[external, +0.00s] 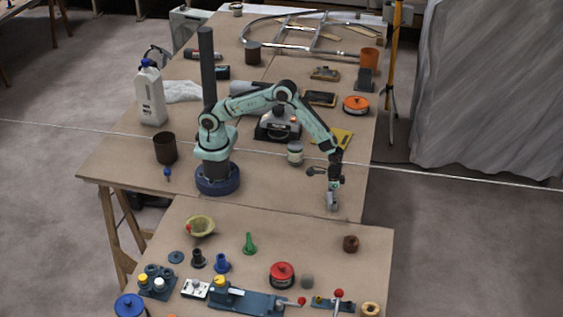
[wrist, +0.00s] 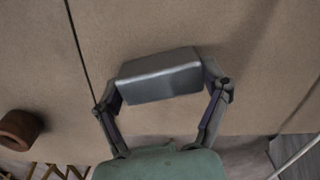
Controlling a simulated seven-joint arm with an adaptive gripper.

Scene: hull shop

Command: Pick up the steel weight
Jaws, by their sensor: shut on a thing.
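The steel weight (wrist: 162,76) is a smooth grey metal block between the two fingers of my gripper (wrist: 163,86) in the wrist view. A finger presses on each of its short ends. In the external view the weight (external: 332,202) shows small and grey under my gripper (external: 333,192), by the front right part of the far table (external: 290,195). My gripper points down and is shut on it. I cannot tell whether the weight touches the tabletop.
A gap separates the near table (external: 320,240), which holds a brown round piece (external: 350,244), a red-topped tin (external: 281,275) and a green cone (external: 249,243). Behind my gripper are a small jar (external: 295,153) and a yellow piece (external: 342,138). Bare tabletop surrounds the weight.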

